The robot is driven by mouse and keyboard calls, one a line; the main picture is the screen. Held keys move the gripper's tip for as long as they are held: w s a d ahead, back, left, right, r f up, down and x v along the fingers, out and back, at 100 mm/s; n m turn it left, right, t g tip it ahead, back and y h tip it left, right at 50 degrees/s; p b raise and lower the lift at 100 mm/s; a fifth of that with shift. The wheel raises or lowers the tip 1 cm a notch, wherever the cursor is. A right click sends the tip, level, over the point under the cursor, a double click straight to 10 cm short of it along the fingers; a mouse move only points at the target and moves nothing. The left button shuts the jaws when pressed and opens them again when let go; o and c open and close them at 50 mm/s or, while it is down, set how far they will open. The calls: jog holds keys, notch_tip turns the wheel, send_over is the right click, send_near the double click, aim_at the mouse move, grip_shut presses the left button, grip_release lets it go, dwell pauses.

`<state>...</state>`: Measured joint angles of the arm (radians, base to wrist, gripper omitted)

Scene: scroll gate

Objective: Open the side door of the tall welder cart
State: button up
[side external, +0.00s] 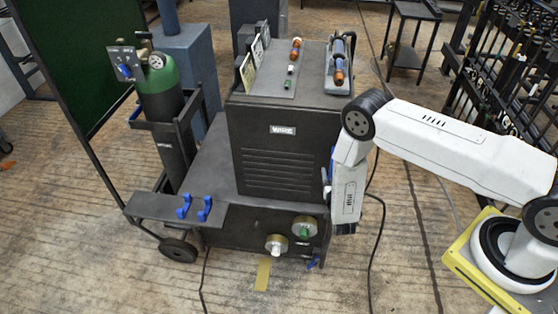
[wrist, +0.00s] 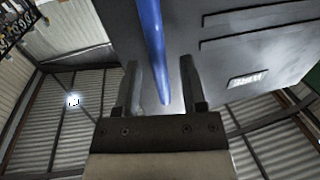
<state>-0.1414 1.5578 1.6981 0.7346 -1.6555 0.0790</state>
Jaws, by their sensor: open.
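The tall welder cart (side external: 278,160) has a dark cabinet with louvres and a "WIRE" label on its front. Its louvred panel (wrist: 260,50) also shows in the wrist view, with the label upside down. My gripper (side external: 327,186) is at the cabinet's right side, where my wrist hides most of that side and the door. In the wrist view, my gripper (wrist: 160,63) is open. A blue bar (wrist: 153,45), which looks like the door handle, runs between the two fingers with gaps visible on both sides. I cannot tell whether the door stands ajar.
A green-topped gas cylinder (side external: 167,110) stands at the cart's left. Two knobs (side external: 304,228) sit low on the front. Small items and a torch (side external: 339,60) lie on top. A dark cable (side external: 373,240) runs across the floor right of the cart. Black racks (side external: 510,75) stand at the far right.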

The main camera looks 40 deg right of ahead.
jog(key=shift+w+d, duration=0.45)
jog(key=shift+w, duration=0.15)
grip_shut()
dwell(1.2)
